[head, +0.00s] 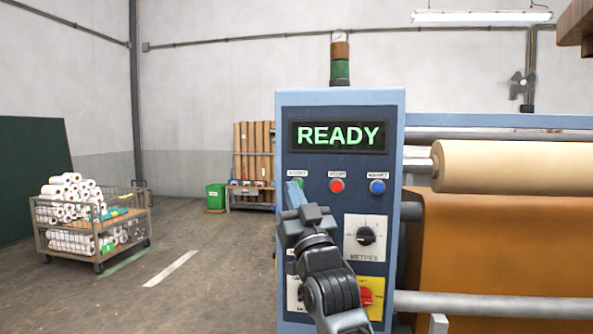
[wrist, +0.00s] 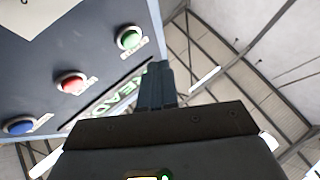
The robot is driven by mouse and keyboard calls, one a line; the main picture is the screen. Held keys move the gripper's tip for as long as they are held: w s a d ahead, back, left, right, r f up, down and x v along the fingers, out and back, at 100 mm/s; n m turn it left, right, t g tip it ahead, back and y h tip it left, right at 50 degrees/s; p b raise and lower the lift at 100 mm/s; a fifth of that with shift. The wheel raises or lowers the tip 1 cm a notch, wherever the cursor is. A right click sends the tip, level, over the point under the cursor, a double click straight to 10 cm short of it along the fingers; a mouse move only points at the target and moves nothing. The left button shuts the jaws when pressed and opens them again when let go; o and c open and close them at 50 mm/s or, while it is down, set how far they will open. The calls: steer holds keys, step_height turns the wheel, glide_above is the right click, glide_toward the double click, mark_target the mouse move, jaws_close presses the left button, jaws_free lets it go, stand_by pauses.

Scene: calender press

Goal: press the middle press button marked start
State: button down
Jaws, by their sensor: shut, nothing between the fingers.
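The control panel (head: 340,200) carries a row of three buttons. The middle button is red (head: 336,185); its small label is too blurred to read surely. A green button (head: 299,183) is on the left, partly hidden by my gripper, and a blue button (head: 377,186) is on the right. My gripper (head: 294,192) is shut and empty in front of the panel's left side, over the green button in the head view. The wrist view shows the red button (wrist: 71,83), the green button (wrist: 129,38) and the blue one (wrist: 19,126); the closed fingertips (wrist: 158,72) appear nearest the green one.
A display (head: 340,136) above the buttons reads READY. A dial (head: 366,236) and a red switch on yellow (head: 366,296) sit below. Rollers with tan sheet (head: 500,166) are at right. A cart of white rolls (head: 92,225) stands far left on open floor.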

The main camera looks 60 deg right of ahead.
steer(key=shift+w+d+p, duration=0.3)
steer(key=shift+d+p, duration=0.6)
steer(key=shift+p, duration=0.3)
steer(key=shift+f, duration=0.1)
steer(key=shift+w+d+p, duration=0.1)
steer(key=shift+d+p, duration=0.2)
steer(key=shift+p, duration=0.15)
stand_by(0.9)
steer(key=shift+w+d, duration=0.2)
steer(key=shift+d, duration=0.3)
stand_by(0.7)
steer(key=shift+s+a, duration=0.3)
steer(key=shift+a, duration=0.5)
